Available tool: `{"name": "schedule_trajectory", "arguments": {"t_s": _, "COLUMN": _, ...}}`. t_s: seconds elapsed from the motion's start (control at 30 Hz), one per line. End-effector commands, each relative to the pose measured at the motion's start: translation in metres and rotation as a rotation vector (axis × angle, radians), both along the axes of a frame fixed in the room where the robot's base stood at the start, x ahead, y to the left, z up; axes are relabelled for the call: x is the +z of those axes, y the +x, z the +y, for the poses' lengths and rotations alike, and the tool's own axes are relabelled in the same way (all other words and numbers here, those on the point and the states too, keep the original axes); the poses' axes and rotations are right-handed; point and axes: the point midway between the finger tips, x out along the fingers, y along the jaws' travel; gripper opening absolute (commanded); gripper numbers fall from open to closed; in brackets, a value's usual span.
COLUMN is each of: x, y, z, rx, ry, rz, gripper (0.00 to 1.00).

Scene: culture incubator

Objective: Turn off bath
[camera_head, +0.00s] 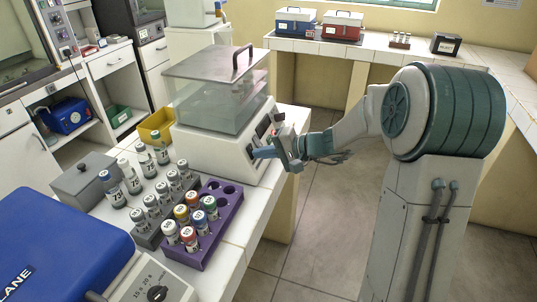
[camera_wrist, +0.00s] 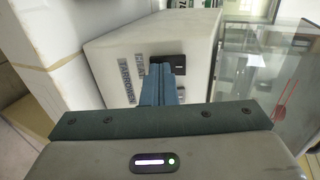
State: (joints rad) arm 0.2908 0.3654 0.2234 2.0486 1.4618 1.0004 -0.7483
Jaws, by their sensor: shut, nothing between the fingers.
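The bath (camera_head: 213,150) is a white box with a clear lidded tank on top, standing on the tiled bench. Its front panel faces my arm and carries dark controls. My gripper (camera_head: 262,153) is at this panel, with its fingers shut and empty. In the wrist view, my shut fingers (camera_wrist: 163,76) reach toward a dark switch (camera_wrist: 172,62) on the white bath casing (camera_wrist: 110,55). The fingertips overlap the switch in the picture and partly hide it. I cannot tell whether they touch it, or which way the switch is set.
A purple rack (camera_head: 222,222) and a grey rack (camera_head: 150,236) with capped vials stand left of the bath on the bench. A yellow bin (camera_head: 157,127) is behind them. A blue device (camera_head: 62,245) is at the near left.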

Motion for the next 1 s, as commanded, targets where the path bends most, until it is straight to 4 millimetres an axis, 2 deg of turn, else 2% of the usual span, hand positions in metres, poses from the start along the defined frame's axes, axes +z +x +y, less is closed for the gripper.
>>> {"name": "schedule_trajectory", "arguments": {"t_s": 0.03, "x": 0.001, "y": 0.0, "z": 0.005, "rx": 0.007, "ry": 0.003, "rz": 0.001, "gripper": 0.0}}
{"name": "schedule_trajectory", "arguments": {"t_s": 0.33, "x": 0.015, "y": 0.0, "z": 0.005, "rx": 0.008, "ry": 0.005, "rz": -0.002, "gripper": 0.0}}
{"name": "schedule_trajectory", "arguments": {"t_s": 0.73, "x": 0.017, "y": -0.001, "z": 0.0, "rx": 0.004, "ry": 0.004, "rz": -0.001, "gripper": 0.0}}
{"name": "schedule_trajectory", "arguments": {"t_s": 0.87, "x": 0.022, "y": -0.003, "z": -0.011, "rx": 0.001, "ry": 0.003, "rz": -0.003, "gripper": 0.0}}
{"name": "schedule_trajectory", "arguments": {"t_s": 1.0, "x": 0.033, "y": -0.01, "z": -0.034, "rx": 0.001, "ry": 0.004, "rz": -0.004, "gripper": 0.0}}
